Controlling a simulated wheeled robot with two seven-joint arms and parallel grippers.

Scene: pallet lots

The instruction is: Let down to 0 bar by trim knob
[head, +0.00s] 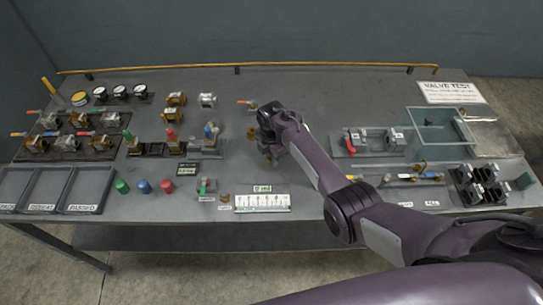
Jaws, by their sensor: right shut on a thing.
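My right gripper (268,155) points down over the middle of the bench, its arm coming in from the lower right. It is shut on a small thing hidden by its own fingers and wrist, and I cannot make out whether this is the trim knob. A small brass piece (251,133) shows just left of the gripper. Round dial gauges (120,91) stand at the back left, their needles too small to read. A small green-lettered sign (262,188) stands in front of the gripper, its text unclear. My left gripper is not in view.
Valves with coloured handles (72,144) stand at the left, near grey trays (83,188). A red-handled valve rig (365,143), a clear box (408,128) and black holders (478,184) are at the right. A yellow rail (300,64) runs along the back edge.

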